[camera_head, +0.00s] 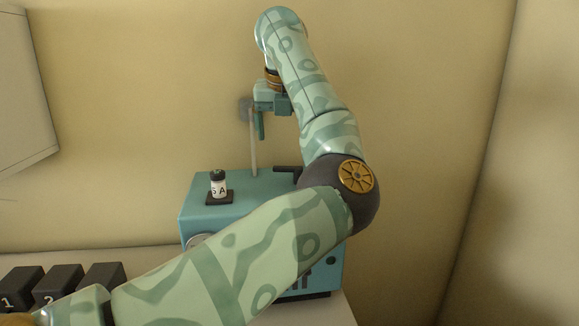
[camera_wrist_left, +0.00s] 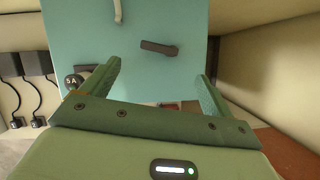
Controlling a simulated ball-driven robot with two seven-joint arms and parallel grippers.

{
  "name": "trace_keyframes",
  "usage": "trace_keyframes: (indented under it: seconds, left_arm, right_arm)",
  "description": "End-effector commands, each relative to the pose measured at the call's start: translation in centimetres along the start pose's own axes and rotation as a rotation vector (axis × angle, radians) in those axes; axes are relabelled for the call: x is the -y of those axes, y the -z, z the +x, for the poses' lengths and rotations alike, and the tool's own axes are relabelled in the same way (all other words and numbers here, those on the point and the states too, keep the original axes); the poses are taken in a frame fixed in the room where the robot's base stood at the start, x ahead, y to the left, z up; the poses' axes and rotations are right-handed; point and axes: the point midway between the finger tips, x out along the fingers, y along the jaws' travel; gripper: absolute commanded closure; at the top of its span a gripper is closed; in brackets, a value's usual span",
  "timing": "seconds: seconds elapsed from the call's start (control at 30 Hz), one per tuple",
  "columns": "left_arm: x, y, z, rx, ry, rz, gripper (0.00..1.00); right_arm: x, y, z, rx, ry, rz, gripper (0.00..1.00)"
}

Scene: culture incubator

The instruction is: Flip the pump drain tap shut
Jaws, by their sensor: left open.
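The pump is a teal box (camera_head: 225,190) on a pale surface, partly hidden behind my left arm. A dark lever on its top, which looks like the drain tap (camera_head: 287,169), shows in part beside my arm. In the left wrist view the whole tap lever (camera_wrist_left: 158,47) lies flat on the teal face (camera_wrist_left: 130,65), pointing to the right. My left gripper (camera_head: 268,128) hangs above the pump, open and empty. In the left wrist view its two green fingers (camera_wrist_left: 160,78) stand wide apart, with the lever beyond and between them, not touched.
A thin pale pipe (camera_head: 253,150) rises close to my gripper. Numbered black blocks (camera_head: 57,284) sit at lower left. A pale panel (camera_head: 22,95) is on the wall. Black plugs with cables (camera_wrist_left: 33,62) show at left.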

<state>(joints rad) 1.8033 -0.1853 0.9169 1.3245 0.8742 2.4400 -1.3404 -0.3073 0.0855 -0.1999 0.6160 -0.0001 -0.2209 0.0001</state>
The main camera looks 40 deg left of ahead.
Motion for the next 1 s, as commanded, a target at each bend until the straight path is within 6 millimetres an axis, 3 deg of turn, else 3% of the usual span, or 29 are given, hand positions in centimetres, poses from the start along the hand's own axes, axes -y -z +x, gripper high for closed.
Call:
trace_keyframes:
  seconds: [0.03, 0.1, 0.3, 0.5, 0.77, 0.8, 0.93, 0.97, 1.0]
  left_arm:
    - [0.0, 0.2, 2.0, -0.006, -0.006, 0.0, 0.13]
    - [0.0, 0.2, 3.8, -0.004, -0.005, 0.0, 0.13]
    - [0.0, 0.1, 7.4, -0.003, -0.004, -0.001, 0.13]
    - [0.0, 0.0, 8.8, 0.0, -0.001, 0.0, 0.13]
    - [0.0, 0.0, 8.8, 0.001, 0.0, 0.0, 0.13]
    - [0.0, 0.0, 8.8, 0.001, 0.0, 0.0, 0.16]
    - [0.0, 0.0, 8.8, 0.001, 0.0, 0.0, 0.52]
    - [0.0, 0.0, 8.8, 0.001, 0.0, 0.0, 0.58]
    - [0.0, 0.0, 8.8, 0.001, 0.0, 0.0, 0.58]
  right_arm:
    - [0.0, -0.2, 0.9, 0.005, 0.001, 0.0, 1.0]
    - [0.1, -0.1, 1.5, 0.007, 0.002, 0.0, 1.0]
    - [0.2, -0.2, 2.8, 0.011, 0.005, 0.001, 1.0]
    - [0.6, -0.2, 3.3, 0.014, 0.011, 0.004, 1.0]
    - [1.0, -0.1, 3.3, 0.011, 0.016, 0.006, 1.0]
    - [1.0, -0.1, 3.3, 0.011, 0.016, 0.006, 1.0]
    - [0.9, -0.1, 3.3, 0.011, 0.015, 0.005, 1.0]
    - [0.9, -0.1, 3.3, 0.011, 0.015, 0.005, 1.0]
    - [0.9, -0.1, 3.3, 0.011, 0.015, 0.005, 1.0]
